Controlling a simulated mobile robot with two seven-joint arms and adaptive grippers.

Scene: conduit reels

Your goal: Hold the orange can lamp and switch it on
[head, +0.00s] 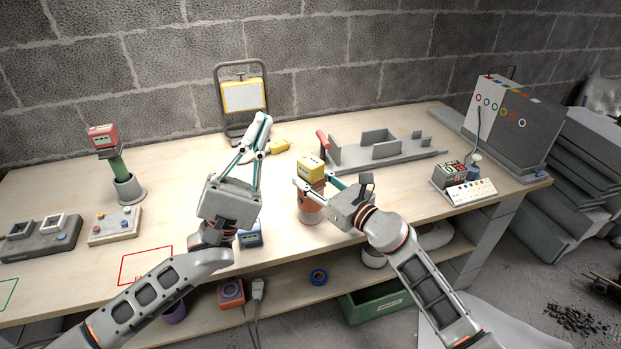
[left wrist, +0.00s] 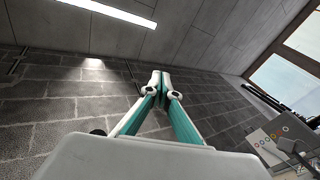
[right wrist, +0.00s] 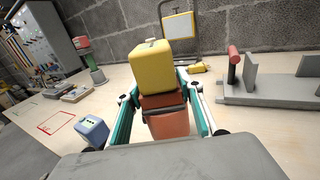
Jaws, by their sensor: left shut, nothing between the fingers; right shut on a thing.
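The orange can lamp (head: 312,208) is at the middle of the bench, with a yellow box-shaped head (head: 311,169) on top. In the right wrist view its orange body (right wrist: 167,122) and yellow head (right wrist: 151,67) are upright. My right gripper (head: 312,186) is shut around the orange body, just below the yellow head. I cannot tell whether the lamp's base touches the bench. My left gripper (head: 261,124) is shut and empty, fingers pointing up, left of the lamp and apart from it. Its closed fingertips show in the left wrist view (left wrist: 160,82). No switch is clearly visible.
A blue box (head: 250,236) stands near the bench's front edge. A red-headed device on a green stem (head: 118,165) and button boxes (head: 114,226) are left. A framed yellow lamp (head: 242,96) stands behind. A grey fixture (head: 385,152) and a meter box (head: 455,178) are right.

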